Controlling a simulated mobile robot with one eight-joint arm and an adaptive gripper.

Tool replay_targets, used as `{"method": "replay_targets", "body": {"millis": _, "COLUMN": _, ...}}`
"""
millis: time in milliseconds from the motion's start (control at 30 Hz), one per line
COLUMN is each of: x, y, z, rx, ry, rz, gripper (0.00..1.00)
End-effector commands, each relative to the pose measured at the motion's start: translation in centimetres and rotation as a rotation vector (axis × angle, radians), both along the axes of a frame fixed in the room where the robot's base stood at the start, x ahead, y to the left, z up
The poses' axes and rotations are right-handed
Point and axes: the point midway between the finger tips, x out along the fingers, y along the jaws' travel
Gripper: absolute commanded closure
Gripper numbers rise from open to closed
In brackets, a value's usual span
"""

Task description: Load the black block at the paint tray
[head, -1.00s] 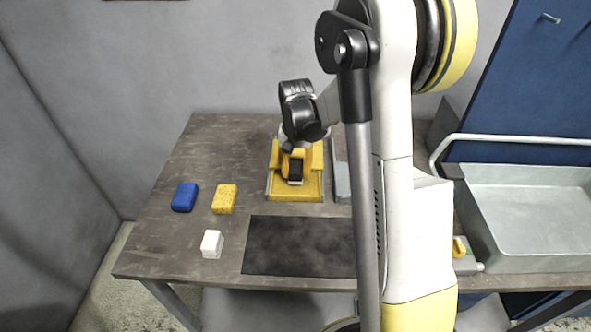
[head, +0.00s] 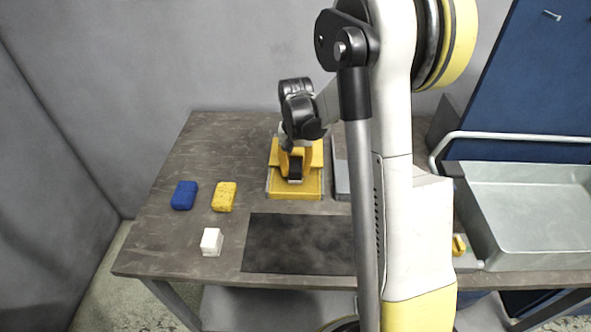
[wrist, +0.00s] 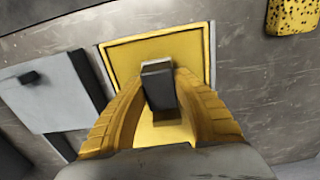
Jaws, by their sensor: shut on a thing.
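The paint tray (head: 309,192) is a shallow tray with a yellow inside, near the back middle of the table. It also shows in the wrist view (wrist: 112,62), below my gripper. My gripper (head: 294,163) has yellow fingers and points down over the tray. It is shut on the black block (wrist: 158,78), a small dark block between the two fingers. The block also shows in the head view (head: 295,172) against the yellow of the tray. I cannot tell whether its lower end touches the yellow surface.
A dark rectangular mat (head: 300,243) lies in front of the tray. A blue sponge (head: 184,195), a yellow sponge (head: 224,197) and a white block (head: 211,242) lie to the left. A grey tray (head: 342,180) stands close right. A large metal basin (head: 530,205) is far right.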

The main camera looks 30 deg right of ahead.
Motion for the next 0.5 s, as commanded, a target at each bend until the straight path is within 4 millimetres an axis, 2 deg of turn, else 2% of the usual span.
{"method": "replay_targets", "body": {"millis": 500, "x": 0.00, "y": 0.00, "z": -0.67, "rx": 0.000, "ry": 0.000, "rz": 0.000, "gripper": 1.00}}
